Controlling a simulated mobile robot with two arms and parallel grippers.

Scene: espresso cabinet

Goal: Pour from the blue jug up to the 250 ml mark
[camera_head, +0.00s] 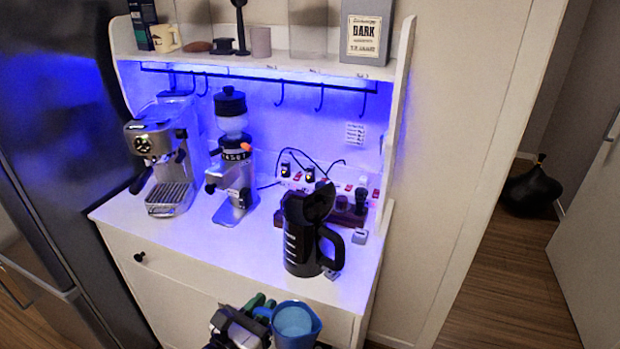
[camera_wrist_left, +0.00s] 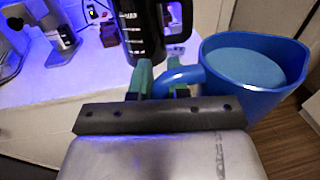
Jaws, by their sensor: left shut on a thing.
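The blue jug (camera_head: 296,338) is at the bottom of the head view, in front of the cabinet edge. It looks about upright, with pale blue contents inside. My left gripper (camera_head: 261,305) is shut on its handle; the wrist view shows the green fingers (camera_wrist_left: 164,82) at the handle and the jug (camera_wrist_left: 232,98) to their right. A black jug (camera_head: 299,247) with white level marks stands on the counter behind, its lid tilted up and handle to the right. It also shows in the wrist view (camera_wrist_left: 143,38). I cannot read which mark is 250 ml. My right gripper is out of view.
The white counter (camera_head: 262,262) holds an espresso machine (camera_head: 163,155) at left and a grinder (camera_head: 236,165) in the middle. Power sockets and small items stand behind the black jug. A shelf with hooks (camera_head: 320,100) is above. The front middle of the counter is clear.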

